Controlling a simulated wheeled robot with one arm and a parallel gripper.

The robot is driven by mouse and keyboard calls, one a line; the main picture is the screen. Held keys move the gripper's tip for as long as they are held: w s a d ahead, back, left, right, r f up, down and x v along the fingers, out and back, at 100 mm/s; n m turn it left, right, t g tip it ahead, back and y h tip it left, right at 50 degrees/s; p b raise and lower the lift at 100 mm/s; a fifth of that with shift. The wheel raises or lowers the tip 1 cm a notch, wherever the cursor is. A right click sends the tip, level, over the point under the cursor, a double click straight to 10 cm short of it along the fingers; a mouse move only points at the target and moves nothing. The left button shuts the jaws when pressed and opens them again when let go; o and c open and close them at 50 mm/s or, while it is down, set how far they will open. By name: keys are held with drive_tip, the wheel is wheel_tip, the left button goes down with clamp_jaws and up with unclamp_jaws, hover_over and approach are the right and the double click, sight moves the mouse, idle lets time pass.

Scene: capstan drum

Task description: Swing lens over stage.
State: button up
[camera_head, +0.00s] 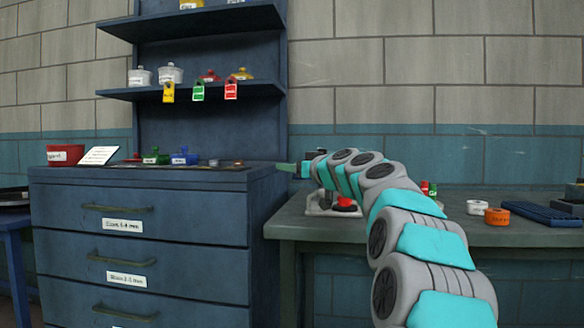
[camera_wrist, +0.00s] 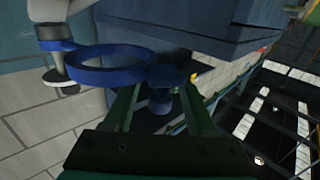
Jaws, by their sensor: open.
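In the wrist view a blue ring (camera_wrist: 85,72), which looks like the lens frame, joins a blue hub (camera_wrist: 166,77). A small round blue knob (camera_wrist: 159,103) shows below the hub, between my fingers. My gripper (camera_wrist: 161,88) is open, its green fingers on either side of the knob; I cannot tell whether either touches it. In the head view my gripper (camera_head: 287,167) points left, by the cabinet's right edge. A pale base with a red part (camera_head: 345,203) is on the bench, partly hidden by my arm. I cannot identify the stage for certain.
A blue drawer cabinet (camera_head: 140,240) with shelves above stands left of the grey bench (camera_head: 450,235). White (camera_head: 476,207) and orange (camera_head: 497,216) rolls and a blue tray (camera_head: 545,213) sit on the bench's right. A grey post with a dark disc (camera_wrist: 58,77) is beside the ring.

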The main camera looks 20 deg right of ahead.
drive_tip(key=shift+c, duration=0.3)
clamp_jaws()
idle(1.0)
